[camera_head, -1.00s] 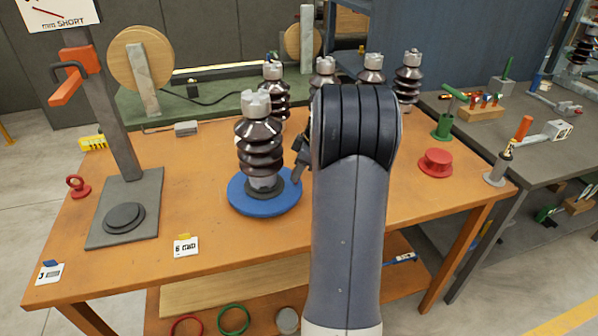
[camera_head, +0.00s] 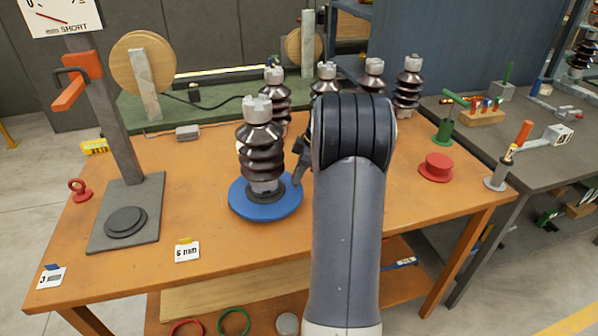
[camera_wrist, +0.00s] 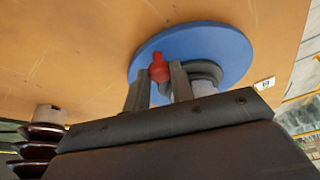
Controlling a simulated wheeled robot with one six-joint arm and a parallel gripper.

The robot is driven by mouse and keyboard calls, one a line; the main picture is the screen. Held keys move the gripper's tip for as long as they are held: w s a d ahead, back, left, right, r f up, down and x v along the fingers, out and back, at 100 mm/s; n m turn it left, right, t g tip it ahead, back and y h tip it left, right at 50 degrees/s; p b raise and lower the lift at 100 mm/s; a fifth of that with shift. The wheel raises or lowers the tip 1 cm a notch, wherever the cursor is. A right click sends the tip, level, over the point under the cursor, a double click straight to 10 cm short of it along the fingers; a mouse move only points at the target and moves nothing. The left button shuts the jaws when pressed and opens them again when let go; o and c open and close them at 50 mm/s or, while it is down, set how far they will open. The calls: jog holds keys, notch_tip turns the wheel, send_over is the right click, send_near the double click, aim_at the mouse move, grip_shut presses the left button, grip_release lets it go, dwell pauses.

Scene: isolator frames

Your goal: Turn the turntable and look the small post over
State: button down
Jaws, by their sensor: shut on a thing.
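The small post (camera_head: 261,153) is a dark brown ribbed insulator with a grey slotted cap. It stands upright on the blue round turntable (camera_head: 237,208) near the middle of the orange table. The turntable also shows in the wrist view (camera_wrist: 236,50), with the post's grey foot on it. My gripper (camera_wrist: 159,78) is at the turntable's edge, beside the post. Its fingers are shut on a small red knob (camera_wrist: 157,66) at the blue disc. In the head view my arm hides most of the gripper and the disc's far right side is near it.
Several similar ribbed posts (camera_head: 407,88) stand behind. A grey stand (camera_head: 118,145) with an orange lever is at the left, a red flanged piece (camera_head: 436,167) at the right. A card (camera_head: 187,251) lies in front.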

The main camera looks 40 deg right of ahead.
jog(key=c, duration=1.2)
grip_release()
jog(key=shift+c, duration=0.2)
jog(key=v, duration=1)
jog(key=shift+d+r, duration=0.2)
jog(key=shift+r, duration=0.15)
jog(key=shift+s+f, duration=0.1)
jog(key=shift+f, duration=0.05)
jog(key=x, duration=1)
jog(key=shift+a+f, duration=0.2)
jog(key=shift+f, duration=0.05)
